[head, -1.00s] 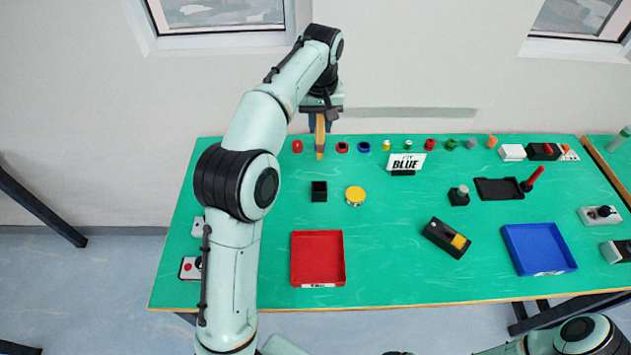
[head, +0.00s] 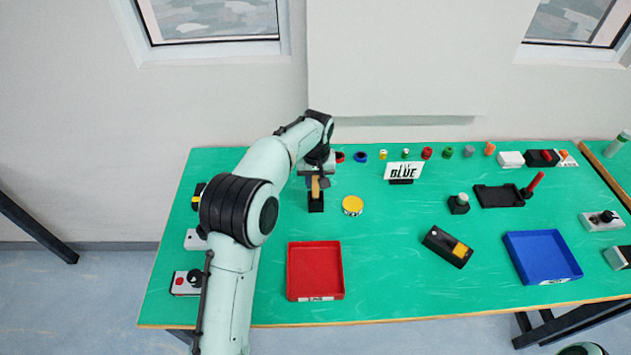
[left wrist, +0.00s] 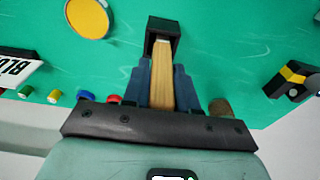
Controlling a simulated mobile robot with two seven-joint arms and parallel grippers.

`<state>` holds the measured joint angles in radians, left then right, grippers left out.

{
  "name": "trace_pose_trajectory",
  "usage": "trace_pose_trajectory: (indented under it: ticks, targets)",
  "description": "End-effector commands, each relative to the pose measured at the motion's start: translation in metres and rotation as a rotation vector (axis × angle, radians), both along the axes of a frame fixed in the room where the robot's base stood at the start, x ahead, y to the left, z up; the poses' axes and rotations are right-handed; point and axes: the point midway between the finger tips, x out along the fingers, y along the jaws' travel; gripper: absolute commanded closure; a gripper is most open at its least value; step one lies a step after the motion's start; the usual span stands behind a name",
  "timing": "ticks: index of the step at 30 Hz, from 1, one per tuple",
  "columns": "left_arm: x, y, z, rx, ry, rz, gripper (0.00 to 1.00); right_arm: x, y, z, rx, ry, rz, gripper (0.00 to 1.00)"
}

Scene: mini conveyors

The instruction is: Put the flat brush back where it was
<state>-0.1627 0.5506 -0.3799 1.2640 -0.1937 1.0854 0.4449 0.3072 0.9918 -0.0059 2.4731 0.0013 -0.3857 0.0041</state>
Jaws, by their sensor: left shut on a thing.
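The flat brush (head: 316,186) has a tan wooden handle and stands nearly upright in my left gripper (head: 317,178). In the left wrist view the blue fingers (left wrist: 162,72) are shut on the handle (left wrist: 162,85). The small black open box (head: 316,205) is right below the gripper, left of the yellow disc (head: 352,205). The brush's lower end is at or inside the mouth of this box (left wrist: 162,27); how deep it sits I cannot tell. My right gripper is not in view.
A red tray (head: 292,275) lies in front of the box and a blue tray (head: 563,273) at the right. A "BLUE" sign (head: 404,171) and a row of small coloured parts stand along the back edge.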

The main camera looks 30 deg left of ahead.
Motion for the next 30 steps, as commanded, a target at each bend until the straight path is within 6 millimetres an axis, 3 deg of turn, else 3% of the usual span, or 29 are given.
trace_pose_trajectory:
  ticks: [12,13,15,25,30]
  targets:
    - [0.0,0.0,-0.005,0.001,-0.001,0.0,1.0,-0.001,0.0,-0.001,0.0,0.001,0.0,0.13]
    - [0.0,0.0,-0.006,0.001,-0.001,0.0,0.7,-0.001,0.0,-0.001,0.0,0.001,0.0,0.13]
    - [0.001,0.0,-0.005,0.0,-0.001,0.0,0.47,-0.001,0.0,-0.001,0.0,0.001,0.0,0.13]
    - [0.001,0.0,-0.003,0.0,-0.001,0.0,0.47,0.0,0.0,0.0,0.0,0.0,0.0,0.13]
    - [0.0,-0.001,0.018,0.0,-0.005,0.0,0.47,0.003,0.0,0.003,0.0,-0.003,0.0,0.13]
